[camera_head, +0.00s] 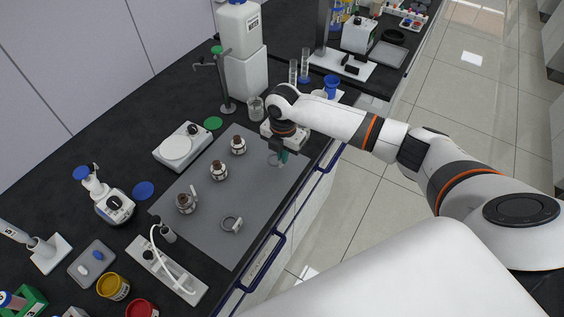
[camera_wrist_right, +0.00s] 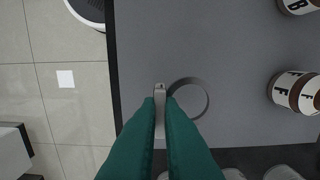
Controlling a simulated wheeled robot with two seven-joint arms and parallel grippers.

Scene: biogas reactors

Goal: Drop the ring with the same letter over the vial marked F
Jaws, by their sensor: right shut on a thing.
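My right gripper (camera_head: 282,158) has teal fingers, shut on the tab of a grey ring (camera_head: 273,161) over the right part of the grey mat. In the right wrist view the fingertips (camera_wrist_right: 161,98) pinch the tab, and the ring (camera_wrist_right: 207,97) is beside them, empty. Whether it touches the mat and its letter cannot be told. The vial marked F (camera_wrist_right: 282,89) stands upright, apart from the ring, at the right of that view. Three brown vials stand on the mat: far (camera_head: 238,146), middle (camera_head: 219,172), near (camera_head: 185,204); their letters are unreadable in the head view. My left gripper is not in view.
Another ring (camera_head: 231,225) lies on the near part of the mat (camera_head: 260,195). Another lettered vial (camera_wrist_right: 297,6) shows at the wrist view's top right. A white scale (camera_head: 180,147), a stand (camera_head: 227,105) and a beaker (camera_head: 256,108) border the mat. Its right half is mostly clear.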

